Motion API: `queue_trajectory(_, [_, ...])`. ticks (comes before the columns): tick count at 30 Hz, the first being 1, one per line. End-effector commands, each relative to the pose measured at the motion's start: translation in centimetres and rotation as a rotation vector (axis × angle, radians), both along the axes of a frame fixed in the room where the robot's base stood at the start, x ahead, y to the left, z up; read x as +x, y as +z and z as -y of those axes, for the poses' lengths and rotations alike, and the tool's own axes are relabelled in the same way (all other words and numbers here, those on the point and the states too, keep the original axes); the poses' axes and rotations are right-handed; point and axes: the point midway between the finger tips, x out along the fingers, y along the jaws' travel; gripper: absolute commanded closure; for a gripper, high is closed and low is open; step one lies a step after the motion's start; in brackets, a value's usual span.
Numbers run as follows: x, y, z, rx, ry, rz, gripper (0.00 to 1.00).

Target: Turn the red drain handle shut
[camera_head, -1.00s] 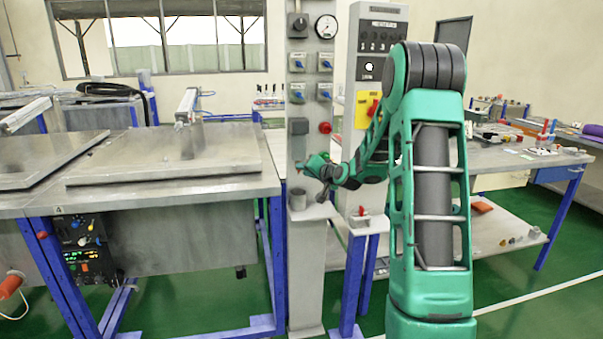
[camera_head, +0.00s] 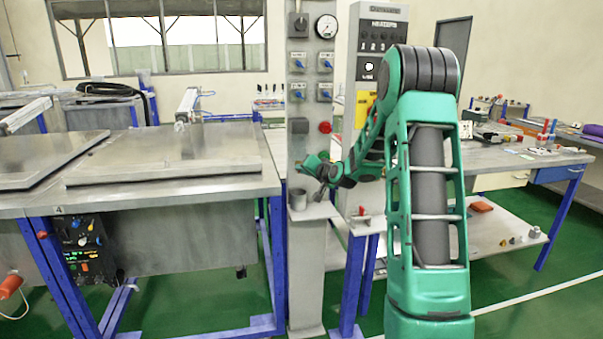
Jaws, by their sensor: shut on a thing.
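A small red handle (camera_head: 362,211) sits on top of a short stand with a grey top and blue post, right of the grey column. My gripper (camera_head: 319,196) points down in front of the column, left of and slightly above the red handle and apart from it in the picture. Its fingers are small and dark here. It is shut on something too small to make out. My green and black arm reaches to it from the right.
A grey cup (camera_head: 297,199) stands on the column's ledge, close left of my gripper. The column (camera_head: 307,262) carries switches, a gauge and a red button (camera_head: 325,127). A metal-lidded tank bench (camera_head: 165,168) fills the left. A workbench (camera_head: 540,160) stands at right.

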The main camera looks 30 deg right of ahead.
Motion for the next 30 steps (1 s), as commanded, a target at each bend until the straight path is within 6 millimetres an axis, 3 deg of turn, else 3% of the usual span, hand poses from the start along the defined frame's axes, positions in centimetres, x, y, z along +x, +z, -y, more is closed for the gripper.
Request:
queue_trajectory(8, [0.04,0.11,-0.19,-0.145,0.001,-0.055,1.0])
queue_trajectory(30, [0.24,0.14,-0.81,-0.793,0.004,-0.306,1.0])
